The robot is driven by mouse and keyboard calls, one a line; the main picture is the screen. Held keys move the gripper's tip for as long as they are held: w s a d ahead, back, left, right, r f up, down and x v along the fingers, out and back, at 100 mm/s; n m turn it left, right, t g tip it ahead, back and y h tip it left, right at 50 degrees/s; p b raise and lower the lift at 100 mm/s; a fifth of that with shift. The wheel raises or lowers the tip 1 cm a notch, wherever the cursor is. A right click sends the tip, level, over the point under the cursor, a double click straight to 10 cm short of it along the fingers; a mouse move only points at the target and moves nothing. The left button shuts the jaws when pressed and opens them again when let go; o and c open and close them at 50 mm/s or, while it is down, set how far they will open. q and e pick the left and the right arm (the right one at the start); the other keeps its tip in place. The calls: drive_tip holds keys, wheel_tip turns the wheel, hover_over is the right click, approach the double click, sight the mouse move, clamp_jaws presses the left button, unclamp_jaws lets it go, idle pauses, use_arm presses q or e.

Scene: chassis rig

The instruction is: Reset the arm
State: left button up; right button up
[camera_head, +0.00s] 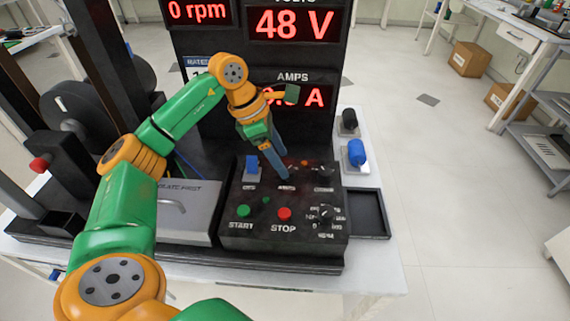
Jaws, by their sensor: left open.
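My left arm, green and orange, comes in from the lower left and reaches over the rig. Its gripper (276,160) is open and empty, with its grey fingers pointing down above the back part of the black control box (262,231). Whether the fingertips touch the box I cannot tell. The box carries a green START button (243,211), a red STOP button (284,213), a black knob (326,212) and a blue switch (251,164). My right gripper is not in view.
A display panel (345,60) stands behind, reading 0 rpm and 48 V; the arm partly covers the amps reading. A blue cylinder (356,152) and a black one (349,121) stand at the right, behind an empty black tray (368,213). A grey lidded box (186,222) is left.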

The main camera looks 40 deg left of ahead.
use_arm(q)
drive_tip(key=v, duration=0.4)
